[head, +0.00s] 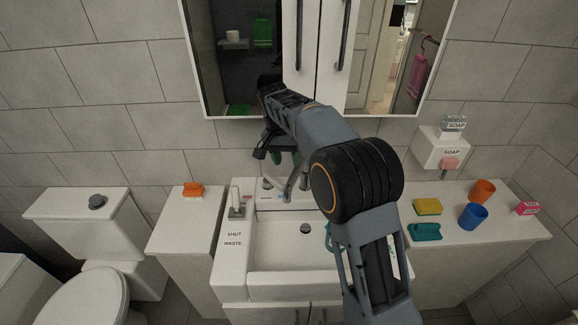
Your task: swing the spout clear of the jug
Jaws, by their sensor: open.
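The basin's grey metal spout (290,191) rises at the back of the white sink, just below my gripper. A teal edge (329,237) shows in the basin beside my arm; it may be the jug, but my arm hides most of it. I cannot tell whether the spout is over it. My gripper (278,156) is open above the spout, in front of the wall under the mirror cabinet. No contact between gripper and spout is clear.
The white sink (262,285) has a lever (237,203) at its left, by SHUT and WASTE labels. An orange object (193,189) lies on the left counter. The right counter holds a yellow sponge (428,206), orange cup (482,191) and blue cup (473,216). A mirror cabinet (302,90) hangs above.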

